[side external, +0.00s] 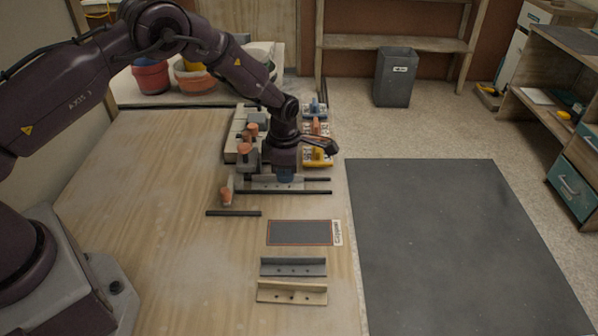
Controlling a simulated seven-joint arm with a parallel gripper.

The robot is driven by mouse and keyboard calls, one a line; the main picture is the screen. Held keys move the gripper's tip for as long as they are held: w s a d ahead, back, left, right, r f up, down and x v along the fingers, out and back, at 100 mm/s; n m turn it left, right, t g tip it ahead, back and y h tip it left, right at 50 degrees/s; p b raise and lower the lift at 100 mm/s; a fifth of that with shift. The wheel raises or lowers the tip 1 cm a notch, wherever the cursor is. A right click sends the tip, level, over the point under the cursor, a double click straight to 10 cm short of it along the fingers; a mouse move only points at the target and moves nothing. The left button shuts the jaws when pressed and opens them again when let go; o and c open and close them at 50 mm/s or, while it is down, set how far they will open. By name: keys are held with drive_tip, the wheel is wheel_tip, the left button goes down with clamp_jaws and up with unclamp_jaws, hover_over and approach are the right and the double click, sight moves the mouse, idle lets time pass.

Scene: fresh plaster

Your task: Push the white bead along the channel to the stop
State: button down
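My gripper (285,174) points down at the right part of the bench, low over a light grey channel-like piece (262,184). A small blue part shows at its tip; I cannot tell if this is a finger or a held thing. The fingers are too small and dark to show whether they are open or shut. A dark bar (300,192) runs along the near side of the grey piece. I cannot make out a white bead or a stop; the gripper and wrist hide part of this area.
An orange-handled tool (226,196) stands left of the grey piece, near another dark bar (233,213). Orange-topped blocks (245,152) stand behind. Nearer are a red-edged dark pad (300,232), a grey angle piece (292,266) and a beige one (291,291). The bench's left is clear.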

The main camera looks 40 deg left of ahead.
drive_tip(key=shift+s+a, duration=0.65)
drive_tip(key=c, duration=1.2)
unclamp_jaws()
drive_tip(key=shift+c, duration=0.2)
wheel_tip(320, 180, up, 13)
